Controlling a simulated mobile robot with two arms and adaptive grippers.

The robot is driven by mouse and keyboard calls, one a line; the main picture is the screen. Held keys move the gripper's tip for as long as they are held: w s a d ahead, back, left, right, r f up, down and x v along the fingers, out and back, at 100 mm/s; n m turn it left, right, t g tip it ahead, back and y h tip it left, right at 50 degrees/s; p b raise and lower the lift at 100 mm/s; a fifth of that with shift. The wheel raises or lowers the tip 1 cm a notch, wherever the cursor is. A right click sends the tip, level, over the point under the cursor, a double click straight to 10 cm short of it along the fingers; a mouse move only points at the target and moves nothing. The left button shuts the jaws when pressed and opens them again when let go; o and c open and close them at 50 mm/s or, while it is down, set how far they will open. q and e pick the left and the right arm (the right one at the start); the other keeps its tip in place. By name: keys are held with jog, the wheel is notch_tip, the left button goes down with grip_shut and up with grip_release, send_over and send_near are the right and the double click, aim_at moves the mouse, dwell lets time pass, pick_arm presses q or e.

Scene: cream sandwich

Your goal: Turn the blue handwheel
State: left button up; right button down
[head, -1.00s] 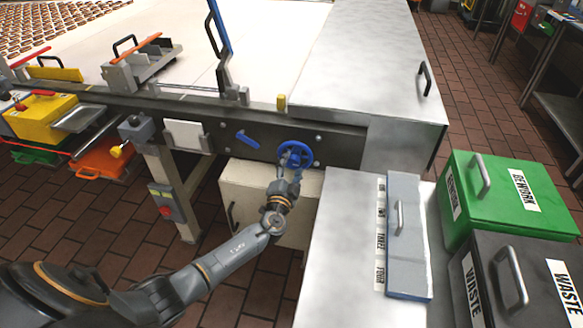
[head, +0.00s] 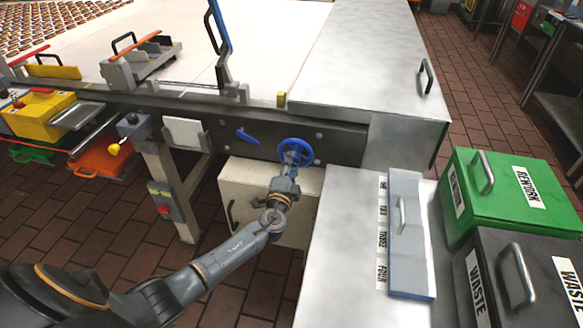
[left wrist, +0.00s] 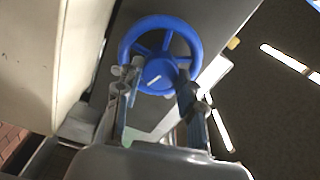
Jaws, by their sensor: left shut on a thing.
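The blue handwheel (head: 295,152) is mounted on the dark front rail of the conveyor in the head view. In the left wrist view the handwheel (left wrist: 160,52) shows its rim, spokes and hub. My left gripper (head: 291,163) reaches up to the wheel's lower part in the head view. In the left wrist view its two fingers (left wrist: 158,82) stand on either side of the hub, at the lower rim, and it is shut on the handwheel. The exact contact points are partly hidden by the fingers. My right gripper is not in view.
A blue lever (head: 247,137) sits left of the wheel on the same rail. A cream cabinet (head: 240,190) stands below. A steel counter (head: 345,250) with a grey-blue lidded panel lies to the right, beside green (head: 510,195) and dark (head: 520,270) bins.

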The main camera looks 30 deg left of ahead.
pick_arm(q)
jog(key=m, duration=0.5)
jog(key=shift+m+b, duration=0.3)
jog(key=shift+m, duration=0.1)
jog(key=m, duration=0.3)
jog(key=shift+m, duration=0.3)
jog(key=m, duration=0.2)
jog(key=shift+m+p, duration=0.3)
jog(key=shift+p, duration=0.1)
jog(key=m+p, duration=0.1)
jog(key=m, duration=0.2)
jog(key=shift+m, duration=0.3)
jog(key=m+p, duration=0.1)
jog(key=m, duration=0.2)
jog(key=shift+m, duration=0.4)
jog(key=m+p, duration=0.2)
jog(key=m, duration=0.4)
jog(key=shift+f, duration=0.15)
jog(key=shift+s, duration=0.1)
